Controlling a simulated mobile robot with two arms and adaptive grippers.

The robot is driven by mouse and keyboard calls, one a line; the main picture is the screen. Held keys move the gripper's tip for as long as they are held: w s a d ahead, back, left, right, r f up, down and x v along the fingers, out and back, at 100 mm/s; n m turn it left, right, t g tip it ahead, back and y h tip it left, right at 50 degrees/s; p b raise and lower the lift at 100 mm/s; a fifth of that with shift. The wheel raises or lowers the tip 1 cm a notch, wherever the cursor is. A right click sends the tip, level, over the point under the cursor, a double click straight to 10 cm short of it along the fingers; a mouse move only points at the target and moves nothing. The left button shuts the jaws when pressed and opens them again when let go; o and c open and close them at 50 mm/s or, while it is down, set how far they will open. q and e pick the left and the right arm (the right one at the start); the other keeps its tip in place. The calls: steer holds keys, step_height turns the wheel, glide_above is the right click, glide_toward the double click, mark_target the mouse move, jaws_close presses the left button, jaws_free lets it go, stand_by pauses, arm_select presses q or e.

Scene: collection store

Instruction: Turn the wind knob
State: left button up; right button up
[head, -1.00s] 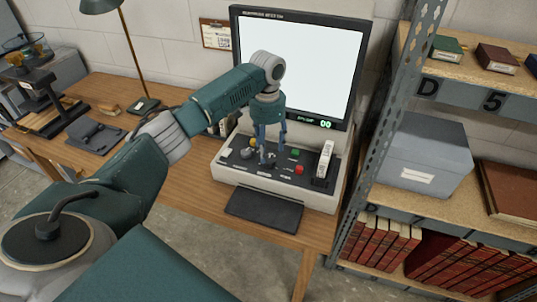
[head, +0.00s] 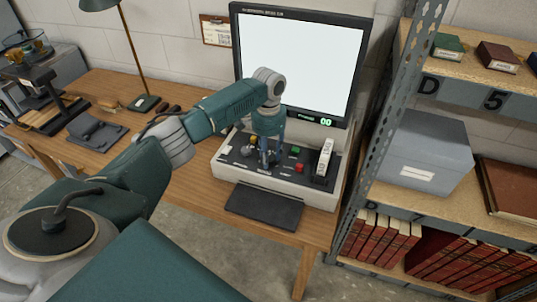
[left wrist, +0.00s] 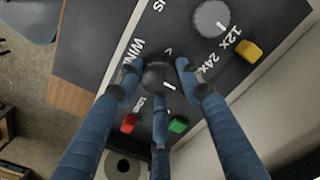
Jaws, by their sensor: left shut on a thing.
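The wind knob (left wrist: 157,76) is a round dark knob with a white line, beside the lettering "WIN" on the dark panel (left wrist: 100,30) in the left wrist view. My left gripper (left wrist: 157,84) has its three blue fingers around the knob, shut on it. In the head view the left gripper (head: 268,158) points down onto the control panel of the reader (head: 232,182), and its fingers hide the knob. My right gripper is not in view.
A grey round knob (left wrist: 211,17) and a yellow button (left wrist: 249,51) are near the fingers, with a red button (left wrist: 128,123) and a green button (left wrist: 177,124). The lit screen (head: 300,65) stands behind the arm. A metal shelf (head: 385,140) stands close on the right.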

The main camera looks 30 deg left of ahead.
arm_select(q)
steer(key=shift+r+m+p, duration=0.1)
steer(key=shift+m+p, duration=0.25)
steer(key=shift+m, duration=0.15)
steer(key=m+p, duration=0.1)
steer(key=m, duration=0.1)
steer(key=shift+m, duration=0.4)
steer(key=m+p, duration=0.1)
steer(key=m, duration=0.3)
steer(key=shift+m+p, duration=0.3)
steer(key=m, duration=0.4)
steer(key=shift+m, duration=0.3)
steer(key=m, duration=0.4)
steer(key=shift+w+a+m, duration=0.1)
steer(key=shift+m, duration=0.3)
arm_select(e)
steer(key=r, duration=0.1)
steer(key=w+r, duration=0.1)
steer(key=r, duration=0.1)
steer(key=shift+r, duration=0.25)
arm_select(q)
steer(key=o, duration=1.2)
steer(key=shift+c, duration=0.2)
